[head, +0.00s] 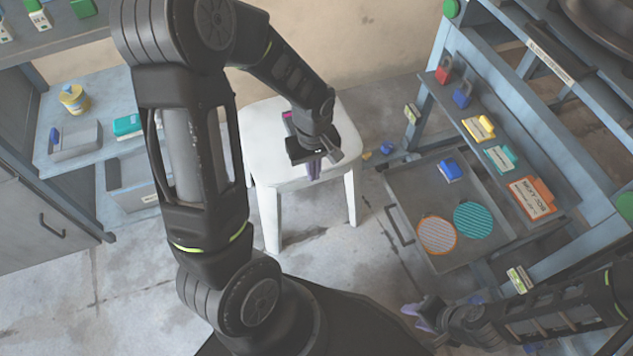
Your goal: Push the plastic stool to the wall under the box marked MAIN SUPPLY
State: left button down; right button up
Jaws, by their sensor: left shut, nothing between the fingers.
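The white plastic stool (268,150) stands upright on the grey floor in the middle of the head view, in front of the beige wall. I cannot tell how wide the gap to the wall is. My left gripper (314,166) is shut and empty at the stool's front right part, its purple fingers pointing down. I cannot tell whether it touches the stool. No box marked MAIN SUPPLY is in view.
A blue-grey rack (420,128) stands on the right, with padlocks and tags on its shelf and a tray (400,190) below. Shelves (100,85) and a grey cabinet (30,225) stand on the left. Small blue and yellow items (387,148) lie right of the stool.

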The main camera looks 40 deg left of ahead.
aim_at(300, 170)
pick_arm(q)
jog(key=w+a+f+b, duration=0.2)
jog(key=a+f+b, duration=0.1)
jog(key=f, duration=0.7)
jog(key=shift+w+a, duration=0.15)
dwell(0.4)
